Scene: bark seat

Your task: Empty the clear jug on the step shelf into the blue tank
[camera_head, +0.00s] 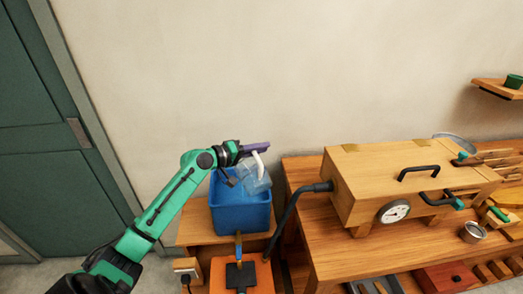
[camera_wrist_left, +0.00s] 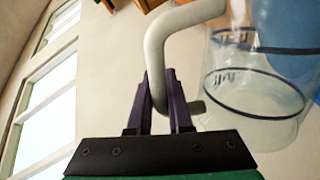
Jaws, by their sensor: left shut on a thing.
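The clear jug (camera_head: 255,178) hangs tilted over the blue tank (camera_head: 240,216) in the head view. My left gripper (camera_head: 262,147) is shut on the jug's white handle (camera_head: 259,163). The left wrist view shows the handle (camera_wrist_left: 160,50) between the purple fingers (camera_wrist_left: 160,95), with the clear jug body (camera_wrist_left: 255,85) to the right, dark bands around it. Part of the blue tank (camera_wrist_left: 295,40) shows behind the jug. I cannot tell whether liquid is left in the jug or is flowing. My right gripper is not in view.
The tank stands on a low wooden step (camera_head: 195,232) against the wall. Right of it, a wooden bench (camera_head: 345,255) carries a wooden box (camera_head: 375,175) with a gauge and a dark hose (camera_head: 290,215). An orange unit (camera_head: 250,275) stands in front of the tank.

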